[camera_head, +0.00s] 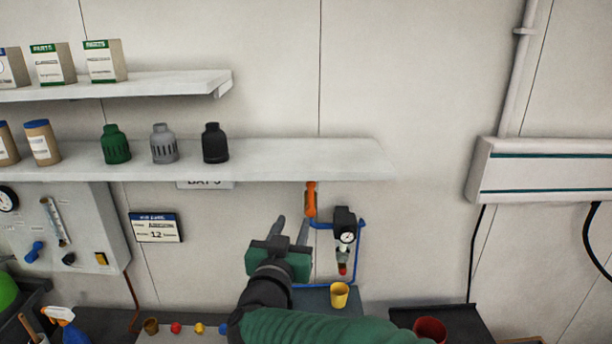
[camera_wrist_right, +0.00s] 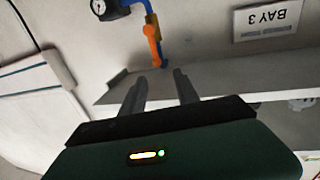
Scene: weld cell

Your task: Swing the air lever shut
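The orange air lever (camera_head: 310,199) stands roughly upright on the wall just below the lower shelf, at the left end of a blue air pipe (camera_head: 361,255). My right gripper (camera_head: 291,222) is below and a little left of the lever, with its two fingers apart and nothing between them. In the right wrist view, the lever (camera_wrist_right: 153,42) appears ahead of the open fingers (camera_wrist_right: 160,78), apart from them, beside a brass-coloured valve part. My left gripper is not in view.
A black regulator with a gauge (camera_head: 346,235) is right of the lever. The lower shelf (camera_head: 270,160) overhangs close above and carries several bottle-shaped parts. A yellow cup (camera_head: 339,294) stands below. A BAY 3 sign (camera_wrist_right: 268,18) is near the lever.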

